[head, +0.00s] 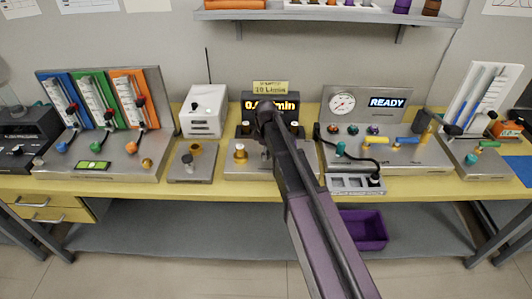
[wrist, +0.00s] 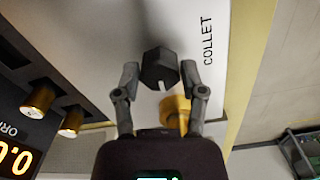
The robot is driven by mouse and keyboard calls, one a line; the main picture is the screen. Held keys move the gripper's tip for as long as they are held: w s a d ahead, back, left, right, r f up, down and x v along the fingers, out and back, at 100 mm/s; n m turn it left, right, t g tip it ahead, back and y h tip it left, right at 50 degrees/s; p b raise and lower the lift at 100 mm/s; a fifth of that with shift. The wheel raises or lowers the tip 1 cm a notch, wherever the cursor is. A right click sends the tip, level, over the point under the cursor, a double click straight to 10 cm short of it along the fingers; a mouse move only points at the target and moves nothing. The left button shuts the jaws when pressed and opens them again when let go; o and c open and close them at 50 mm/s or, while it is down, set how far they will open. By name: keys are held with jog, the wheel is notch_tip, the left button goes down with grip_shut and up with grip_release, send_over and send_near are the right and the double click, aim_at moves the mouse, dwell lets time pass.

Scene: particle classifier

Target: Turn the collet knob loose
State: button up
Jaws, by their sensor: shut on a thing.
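The collet knob (wrist: 158,66) is dark, faceted and notched. In the wrist view it sits beside the printed word COLLET on a pale panel (wrist: 212,20). My gripper (wrist: 160,76) has one fingertip on each side of the knob and is shut on it. A brass part (wrist: 175,112) shows just below the knob, between the fingers, partly hidden by my gripper. In the head view my arm covers the knob and fingers at the middle station.
A lit display (wrist: 14,155) and two brass fittings (wrist: 38,97) lie left of my gripper in the wrist view. In the head view, a brass fitting (head: 240,154) stands left of my arm. A gauge panel (head: 365,108) reading READY is to the right.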

jog(key=shift+s, duration=0.1)
jog(key=o, duration=1.2)
jog(key=shift+c, duration=0.2)
jog(key=shift+m, duration=0.5)
